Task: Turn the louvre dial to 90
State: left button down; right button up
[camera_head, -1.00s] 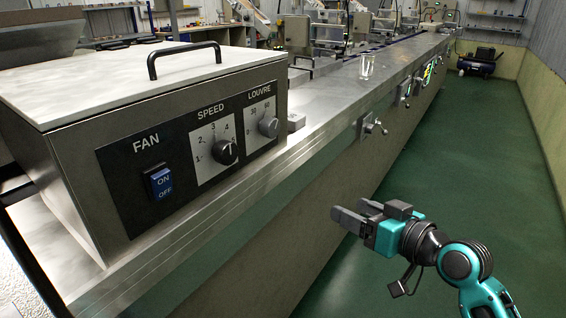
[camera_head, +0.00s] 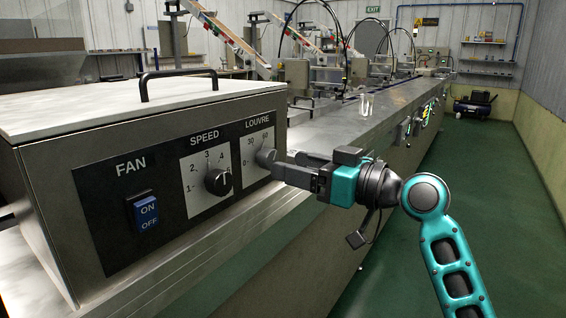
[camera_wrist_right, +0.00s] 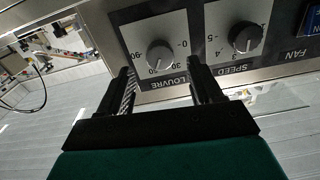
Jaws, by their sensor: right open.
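My left gripper is out of view.
The black speed knob (camera_head: 218,181) and blue fan switch (camera_head: 144,210) lie left of the dial on the same panel. The green floor on the right is open.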

aim_at(266, 159)
jog(key=x, duration=0.3)
jog(key=shift+w+a, duration=0.15)
jog(key=c, duration=1.1)
